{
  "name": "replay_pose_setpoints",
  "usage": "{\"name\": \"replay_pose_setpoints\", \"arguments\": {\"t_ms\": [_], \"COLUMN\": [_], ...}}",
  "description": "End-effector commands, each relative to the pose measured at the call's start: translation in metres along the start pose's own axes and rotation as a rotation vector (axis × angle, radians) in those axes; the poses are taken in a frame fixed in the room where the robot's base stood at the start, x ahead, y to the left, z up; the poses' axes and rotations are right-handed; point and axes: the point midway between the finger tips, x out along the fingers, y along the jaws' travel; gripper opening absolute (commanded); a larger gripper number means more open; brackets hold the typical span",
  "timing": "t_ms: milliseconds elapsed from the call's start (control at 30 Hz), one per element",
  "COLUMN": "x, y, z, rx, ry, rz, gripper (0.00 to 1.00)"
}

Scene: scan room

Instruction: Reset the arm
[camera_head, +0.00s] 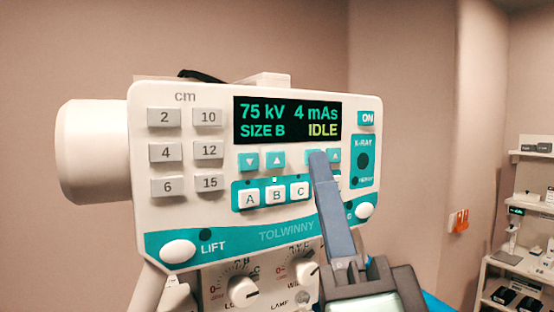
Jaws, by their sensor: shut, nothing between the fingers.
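My gripper (320,158) is shut and empty. It reaches up from the lower right, with its fingertips in front of the control panel (215,200) of a white X-ray unit. The fingertips cover part of the arrow button under the right side of the display (287,120); I cannot tell whether they touch it. The display reads 75 kV, 4 mAs, SIZE B, IDLE. The fingers also hide part of the panel right of the A, B and C buttons (274,194).
Below the panel are knobs (244,289). A white cylinder (92,152) juts out at the panel's left. Shelves (512,262) with small devices stand at the far right, near an orange item (459,221) on the wall. The space between panel and shelves looks open.

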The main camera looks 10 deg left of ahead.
Motion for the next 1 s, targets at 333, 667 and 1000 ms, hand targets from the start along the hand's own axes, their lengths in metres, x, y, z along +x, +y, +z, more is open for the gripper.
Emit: {"name": "replay_pose_setpoints", "arguments": {"t_ms": [333,667,1000], "x": [-0.008,-0.032,-0.040], "y": [-0.003,-0.022,-0.032], "z": [0.008,0.015,0.010], "rx": [-0.290,-1.215,-1.525], "ry": [0.019,0.147,0.203], "rz": [-0.012,0.023,0.075], "gripper": [0.00,0.00,0.00]}}
